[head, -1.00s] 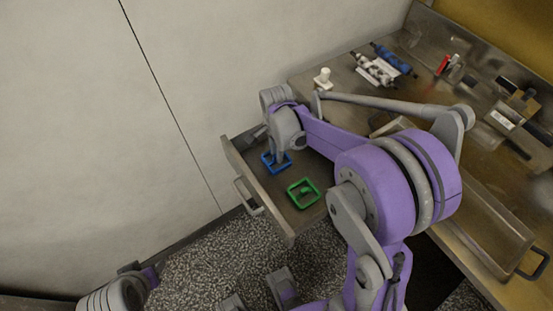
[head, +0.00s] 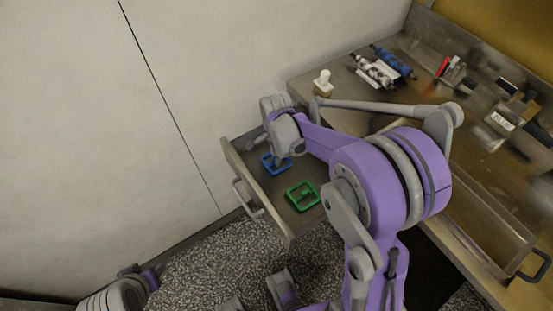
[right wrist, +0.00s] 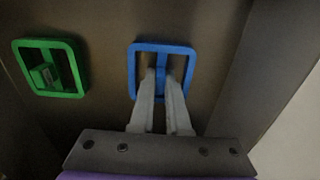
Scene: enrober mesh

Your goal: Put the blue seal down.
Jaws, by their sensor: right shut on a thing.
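The blue seal (head: 266,168) is a square open frame inside the pulled-out drawer, near its back left. It also shows in the right wrist view (right wrist: 162,47), flat over the drawer floor. My right gripper (right wrist: 162,82) reaches down over it, and its two fingers are shut on the seal's middle grip. In the head view my right gripper (head: 281,160) partly covers the seal. I cannot tell whether the seal touches the drawer floor. My left gripper is not in view.
A green seal (head: 303,196) lies in the drawer (head: 289,232), apart from the blue one; the wrist view shows it at left (right wrist: 48,67). Bare drawer floor lies between them. A white-handled stamp (head: 322,82) and blue and white rollers (head: 392,63) are on the counter.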

